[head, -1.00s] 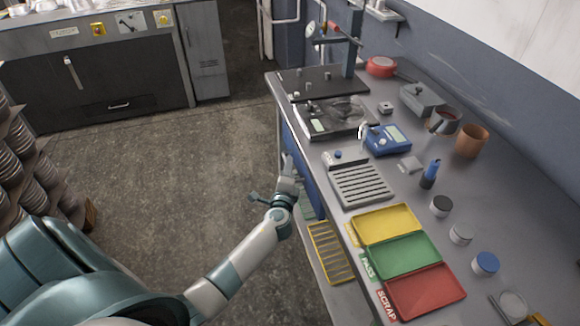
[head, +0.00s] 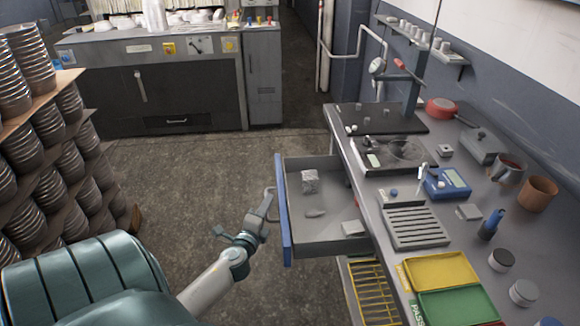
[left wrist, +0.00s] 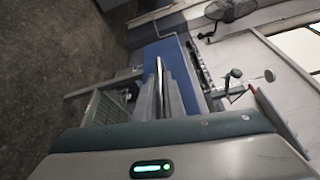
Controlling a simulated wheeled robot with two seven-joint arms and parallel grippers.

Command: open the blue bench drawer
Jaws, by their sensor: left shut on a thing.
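The bench drawer (head: 283,222), with a blue front and grey tray, stands pulled well out from the bench's left side in the head view. Its handle (head: 268,194) is a bar on the outer face of the front. My left gripper (head: 264,208) is shut on this handle, at the left of the front. In the left wrist view the blue front (left wrist: 180,48) lies just beyond my left gripper's fingers (left wrist: 160,95). The fingers partly hide the handle. My right gripper is not in view.
The drawer holds a speckled block (head: 310,181), a small oval piece (head: 315,212) and a pale block (head: 352,228). The bench (head: 465,235) carries trays and instruments. A yellow rack (head: 372,290) sits below the drawer. Stacked pans (head: 45,180) stand left; floor between is clear.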

